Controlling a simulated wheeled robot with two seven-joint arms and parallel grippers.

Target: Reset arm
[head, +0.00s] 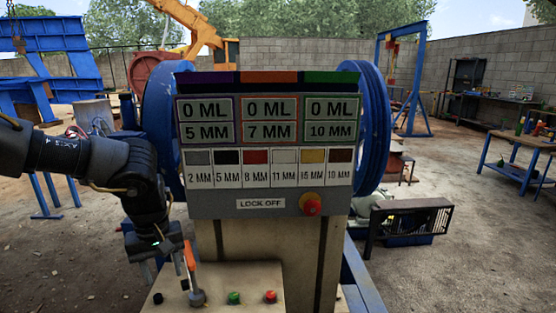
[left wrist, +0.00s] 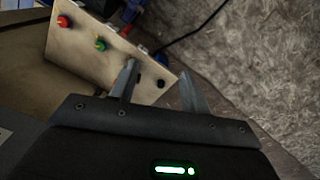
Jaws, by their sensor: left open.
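My left gripper (head: 163,275) hangs open at the left end of the control box (head: 255,275), beside the orange-handled lever (head: 190,257). In the left wrist view its two fingers (left wrist: 158,76) are spread with nothing visibly held between them. The box top carries a black knob (head: 157,298), a green button (head: 234,298) and a red button (head: 270,296). The left wrist view also shows the red button (left wrist: 64,21), green button (left wrist: 100,45) and black knob (left wrist: 162,84). One finger hides the lever's place there. My right gripper is out of view.
The crusher's display panel (head: 265,145) stands just behind and right of the left gripper, with a red knob (head: 312,205) beside the "LOCK OFF" label. Blue flywheels (head: 372,125) flank it. A blue workbench (head: 515,165) is far right. Open dirt ground lies left.

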